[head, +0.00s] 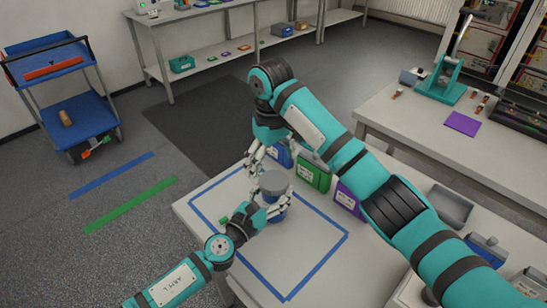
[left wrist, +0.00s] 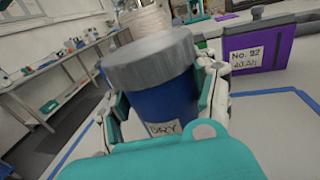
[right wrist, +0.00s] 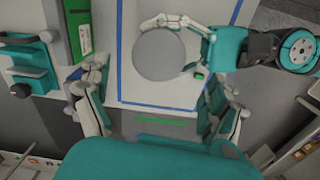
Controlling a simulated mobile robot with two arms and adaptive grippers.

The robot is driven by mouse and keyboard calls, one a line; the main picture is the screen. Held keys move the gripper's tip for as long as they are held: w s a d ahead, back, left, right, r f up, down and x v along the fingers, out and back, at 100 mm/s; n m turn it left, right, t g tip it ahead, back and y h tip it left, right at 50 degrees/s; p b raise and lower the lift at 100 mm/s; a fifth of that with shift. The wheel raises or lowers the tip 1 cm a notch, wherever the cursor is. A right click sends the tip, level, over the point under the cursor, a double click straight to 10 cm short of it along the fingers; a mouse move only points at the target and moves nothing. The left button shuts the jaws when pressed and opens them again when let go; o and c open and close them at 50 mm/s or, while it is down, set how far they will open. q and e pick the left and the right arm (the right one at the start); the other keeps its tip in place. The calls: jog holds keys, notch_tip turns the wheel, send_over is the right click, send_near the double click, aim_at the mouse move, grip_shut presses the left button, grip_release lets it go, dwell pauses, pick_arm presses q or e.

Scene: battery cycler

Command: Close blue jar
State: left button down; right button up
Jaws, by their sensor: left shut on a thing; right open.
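The blue jar (head: 277,198) stands upright on the near table, inside the blue tape outline. A grey lid (head: 272,182) sits on its top; whether it is screwed tight cannot be told. In the left wrist view the jar (left wrist: 165,108) has a "DRY" label and the lid (left wrist: 150,60) covers its mouth. My left gripper (head: 275,210) is shut around the jar's body, one finger on each side. My right gripper (head: 262,168) is open and empty, close beside and above the lid. In the right wrist view the lid (right wrist: 160,54) lies beyond the open fingers (right wrist: 158,112), not between them.
Green (head: 313,174) and purple (head: 347,198) labelled containers stand behind the jar, with a blue one (head: 281,152) beside them. A grey tray (head: 450,207) is at the right. The front of the taped area is clear.

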aim_at(274, 179)
jog(key=n, duration=0.1)
jog(key=r+n, duration=0.1)
jog(key=n, duration=0.2)
jog(key=shift+w+r+n, duration=0.1)
jog(key=shift+r+n, duration=0.15)
jog(key=shift+n, duration=0.15)
jog(key=n, duration=0.2)
jog(key=r+n, duration=0.1)
jog(key=n, duration=0.2)
jog(key=shift+d+n, duration=0.15)
jog(key=shift+n, duration=0.15)
jog(key=shift+f, duration=0.1)
jog(key=shift+f, duration=3.9)
jog(key=shift+c, duration=0.4)
